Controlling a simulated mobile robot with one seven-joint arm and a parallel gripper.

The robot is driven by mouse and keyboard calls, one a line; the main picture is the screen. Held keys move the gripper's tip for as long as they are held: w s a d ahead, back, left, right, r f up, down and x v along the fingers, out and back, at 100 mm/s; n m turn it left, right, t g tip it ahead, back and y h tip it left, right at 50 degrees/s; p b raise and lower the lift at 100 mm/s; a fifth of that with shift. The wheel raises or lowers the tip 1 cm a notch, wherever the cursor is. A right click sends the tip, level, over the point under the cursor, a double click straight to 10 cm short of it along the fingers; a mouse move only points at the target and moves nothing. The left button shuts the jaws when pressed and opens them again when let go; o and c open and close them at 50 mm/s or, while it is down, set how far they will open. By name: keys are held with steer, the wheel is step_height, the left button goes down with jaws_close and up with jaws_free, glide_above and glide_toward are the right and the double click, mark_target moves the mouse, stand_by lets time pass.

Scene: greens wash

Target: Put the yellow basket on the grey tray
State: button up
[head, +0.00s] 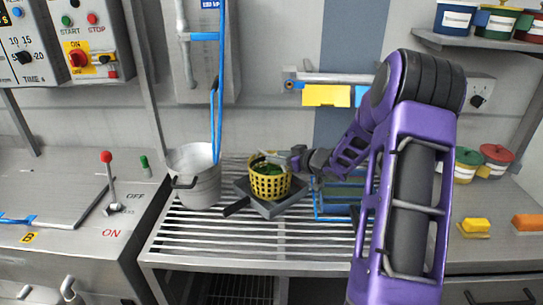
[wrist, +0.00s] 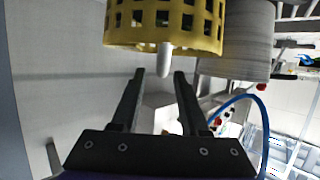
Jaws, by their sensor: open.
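The yellow basket (head: 269,184) has a lattice wall and green leaves inside. In the head view it appears upright on the grey tray (head: 287,203), a square tray with a dark handle at its left. The tray lies on the slatted rack. My gripper (head: 283,158) is at the basket's upper right side, near its rim. In the wrist view the basket (wrist: 165,22) is at the top, just beyond the tips of my open gripper (wrist: 160,73). A pale rounded piece shows between the fingertips and the basket.
A grey metal bucket (head: 198,178) stands close to the left of the tray, with a blue hose (head: 216,125) above it. A blue wire frame (head: 335,212) is to the right. The front slats of the rack (head: 250,240) are clear. A red-knobbed lever (head: 108,180) stands at left.

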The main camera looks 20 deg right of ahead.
steer(key=v, duration=0.8)
steer(key=shift+p, duration=0.35)
steer(key=shift+s, duration=0.1)
